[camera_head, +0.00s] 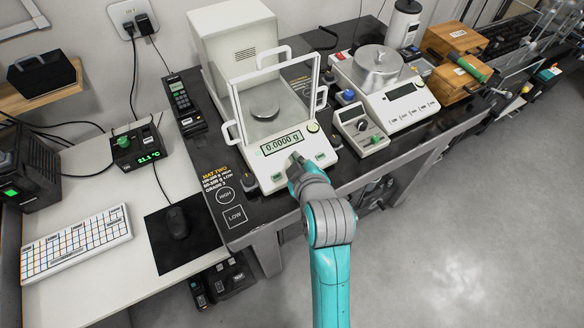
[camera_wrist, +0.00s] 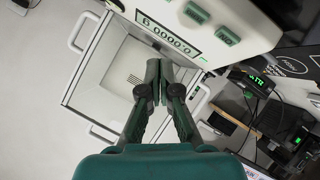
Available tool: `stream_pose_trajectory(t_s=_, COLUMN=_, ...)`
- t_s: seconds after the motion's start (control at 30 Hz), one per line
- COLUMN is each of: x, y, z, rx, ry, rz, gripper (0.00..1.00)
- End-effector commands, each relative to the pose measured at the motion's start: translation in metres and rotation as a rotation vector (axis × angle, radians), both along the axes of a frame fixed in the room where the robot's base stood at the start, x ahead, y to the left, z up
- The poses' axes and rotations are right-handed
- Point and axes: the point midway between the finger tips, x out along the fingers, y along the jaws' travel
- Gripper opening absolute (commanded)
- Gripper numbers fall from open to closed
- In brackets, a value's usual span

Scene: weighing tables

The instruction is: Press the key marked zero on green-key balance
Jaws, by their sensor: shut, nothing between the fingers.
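The green-key balance (camera_head: 262,178) is white, with a glass draft shield and a display (camera_head: 282,143) reading 0.0000 g. Its front panel shows a left green key (camera_head: 278,177) and a right green key (camera_head: 320,156); I cannot read their markings. My gripper (camera_head: 295,162) is shut and empty, at the panel just below the display, between these keys. It hides part of the panel; I cannot tell whether it touches. In the wrist view, my fingertips (camera_wrist: 158,68) are together near the upside-down display (camera_wrist: 172,38), with two green keys (camera_wrist: 196,12) (camera_wrist: 227,36) beyond it.
A handheld device (camera_head: 182,98) stands left. The glass shield (camera_head: 272,85) rises behind the display. A keyboard (camera_head: 78,245) and mouse (camera_head: 177,223) lie on the lower left table.

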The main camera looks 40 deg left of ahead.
Motion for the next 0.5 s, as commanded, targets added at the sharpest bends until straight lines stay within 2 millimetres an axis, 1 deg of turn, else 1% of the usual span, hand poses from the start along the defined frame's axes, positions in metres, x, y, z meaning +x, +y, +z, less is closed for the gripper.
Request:
stream_pose_trajectory(t_s=0.03, x=0.000, y=0.002, z=-0.008, rx=-0.002, ry=0.002, rz=0.001, gripper=0.00)
stream_pose_trajectory(t_s=0.2, x=0.002, y=0.007, z=-0.026, rx=-0.002, ry=0.002, rz=0.000, gripper=0.00)
stream_pose_trajectory(t_s=0.33, x=0.004, y=0.010, z=-0.037, rx=-0.001, ry=0.002, rz=0.001, gripper=0.00)
stream_pose_trajectory(t_s=0.5, x=0.004, y=0.012, z=-0.043, rx=0.000, ry=0.001, rz=0.001, gripper=0.00)
